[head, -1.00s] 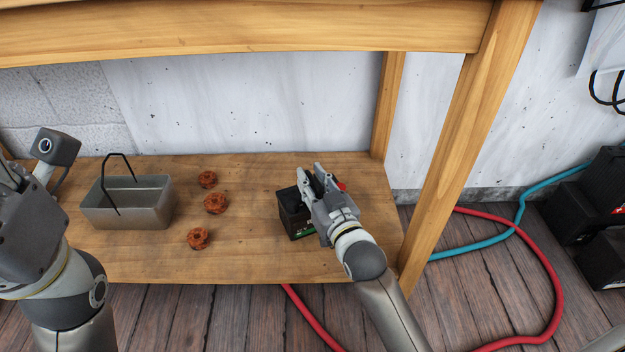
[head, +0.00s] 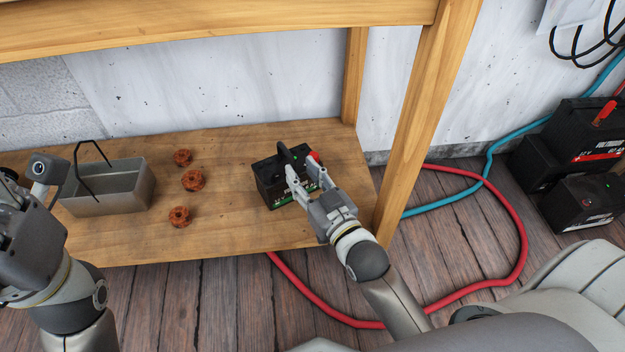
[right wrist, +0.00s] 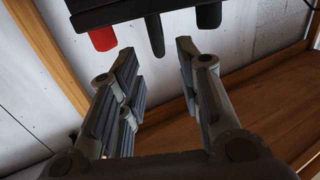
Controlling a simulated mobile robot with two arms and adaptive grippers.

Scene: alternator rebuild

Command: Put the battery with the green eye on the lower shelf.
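A black battery (head: 268,186) with a black handle, a red terminal cap and a green strip low on its front stands upright on the wooden lower shelf (head: 235,225), near its right end.
A grey metal bin (head: 112,190) with a black handle and three rusty round parts (head: 193,180) are on the shelf's left half. A wooden leg (head: 425,120) stands right of the battery. More black batteries (head: 580,130) and red and blue hoses lie on the floor at right.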

